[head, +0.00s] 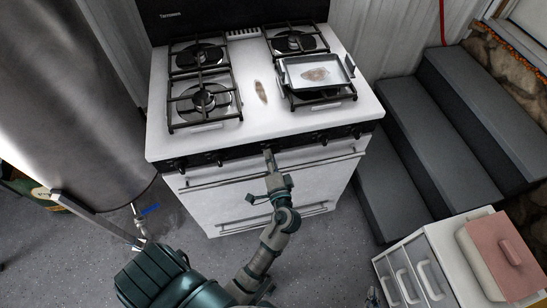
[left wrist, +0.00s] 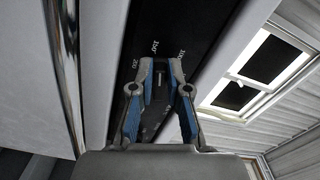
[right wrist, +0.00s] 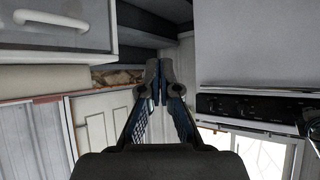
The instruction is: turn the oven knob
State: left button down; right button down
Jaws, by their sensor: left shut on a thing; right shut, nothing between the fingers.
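The white stove (head: 210,205) stands ahead with a dark control panel along its front. My left gripper (head: 269,155) reaches up to the middle of this panel. In the left wrist view its fingertips (left wrist: 161,66) are closed around the oven knob (left wrist: 160,78), a dark piece mostly hidden between them. Printed numbers show on the black panel around it. My right gripper (right wrist: 161,72) is shut and empty in the right wrist view. Only a small part of it shows at the bottom of the head view (head: 372,297), far from the panel.
Other burner knobs (head: 220,160) sit along the panel. A pan (head: 315,72) stands on the right rear-to-front burner area. The oven door handle (head: 225,181) runs below the panel. A metal barrel (head: 70,90) is left, grey steps (head: 415,150) right, and a white drawer unit (head: 425,275) lower right.

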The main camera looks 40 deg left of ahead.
pick_arm(q)
jog(key=shift+f+n+b, duration=0.5)
jog(key=shift+n+b, duration=0.25)
jog(key=shift+n, duration=0.25)
pick_arm(e)
jog(key=w+a+r+t+y, duration=0.1)
jog(key=w+a+r+t, duration=0.1)
jog(key=w+r+t, duration=0.2)
jog(key=shift+r+t, duration=0.4)
jog(key=shift+r, duration=0.25)
pick_arm(q)
jog(key=c, duration=1.2)
grip_release()
jog(key=shift+o, duration=0.3)
pick_arm(e)
jog(key=shift+w, duration=0.1)
pick_arm(q)
jog(key=shift+r, duration=0.1)
